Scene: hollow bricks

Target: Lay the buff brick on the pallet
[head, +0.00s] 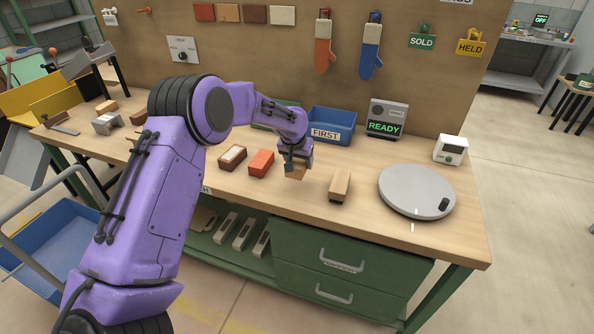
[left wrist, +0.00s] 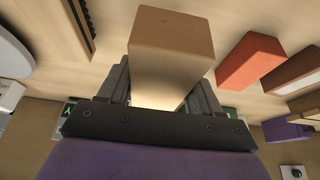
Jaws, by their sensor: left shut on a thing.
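My left gripper (head: 296,163) is shut on the buff brick (head: 296,173), over the middle of the workbench. In the left wrist view the buff brick (left wrist: 172,45) fills the space between the two fingers (left wrist: 160,85). I cannot tell whether its underside touches the bench. I cannot pick out the pallet with certainty in either view. My right gripper is not in view.
A red brick (head: 261,163) and a brown brick with a pale top (head: 232,157) lie left of the gripper. A wooden brush-like block (head: 340,183) and a round grey plate (head: 416,190) are to the right. A blue bin (head: 332,123) stands behind.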

